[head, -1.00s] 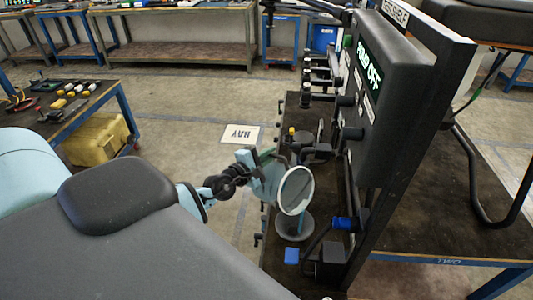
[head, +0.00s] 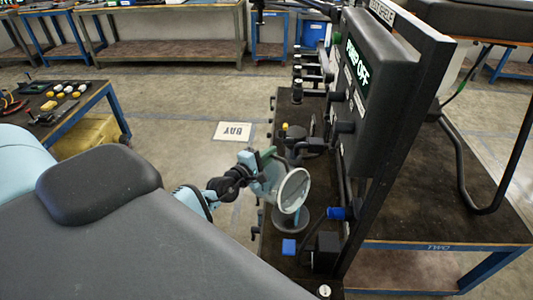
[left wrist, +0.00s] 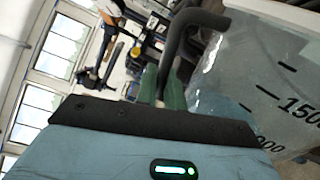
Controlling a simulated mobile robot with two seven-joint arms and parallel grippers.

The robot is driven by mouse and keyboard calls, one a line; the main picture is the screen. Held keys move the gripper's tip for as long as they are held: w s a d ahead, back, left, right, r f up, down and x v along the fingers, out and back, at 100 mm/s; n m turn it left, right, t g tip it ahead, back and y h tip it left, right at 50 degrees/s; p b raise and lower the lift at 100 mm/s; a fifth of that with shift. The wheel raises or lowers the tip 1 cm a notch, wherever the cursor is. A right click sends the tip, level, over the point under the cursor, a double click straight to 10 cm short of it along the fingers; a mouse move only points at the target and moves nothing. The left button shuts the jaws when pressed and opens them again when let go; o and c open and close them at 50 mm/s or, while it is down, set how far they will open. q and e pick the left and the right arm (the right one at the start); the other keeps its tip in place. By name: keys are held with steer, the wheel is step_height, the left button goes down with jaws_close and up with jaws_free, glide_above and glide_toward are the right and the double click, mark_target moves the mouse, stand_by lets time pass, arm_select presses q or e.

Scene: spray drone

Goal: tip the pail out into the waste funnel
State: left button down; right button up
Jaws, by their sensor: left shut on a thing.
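The pail (head: 294,190) is a clear vessel with a pale round rim, tilted on its side so that its mouth faces right and towards me in the head view. In the left wrist view the pail (left wrist: 245,75) shows dark volume marks and a dark bent handle (left wrist: 187,35). My left gripper (head: 266,174) is shut on this handle, its green pads (left wrist: 165,88) on either side of it. A grey round dish (head: 291,222), possibly the waste funnel, stands just below the pail and is partly hidden by it. My right gripper is not in view.
A dark upright panel (head: 362,95) with a lit OFF sign stands close right of the pail. A blue block (head: 289,246) and a blue-capped fitting (head: 337,213) are near the dish. Several dark fittings line the bench behind. Open floor (head: 190,100) lies to the left.

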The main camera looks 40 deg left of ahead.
mark_target(279, 159)
arm_select(q)
steer(key=shift+d+r, duration=0.1)
steer(key=shift+d, duration=0.05)
steer(key=shift+s+d+f+m, duration=0.1)
steer(key=shift+d+f+m, duration=0.15)
steer(key=shift+d+m, duration=0.25)
steer(key=shift+s+d+r+m, duration=0.1)
steer(key=shift+d+r+m, duration=0.2)
steer(key=shift+d, duration=0.3)
steer(key=shift+s+d+r+m, duration=0.15)
steer(key=shift+d+m, duration=0.15)
steer(key=shift+d, duration=0.3)
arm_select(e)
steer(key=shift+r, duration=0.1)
arm_select(q)
steer(key=shift+d+r, duration=0.1)
steer(key=shift+d, duration=0.05)
stand_by(1.0)
stand_by(1.0)
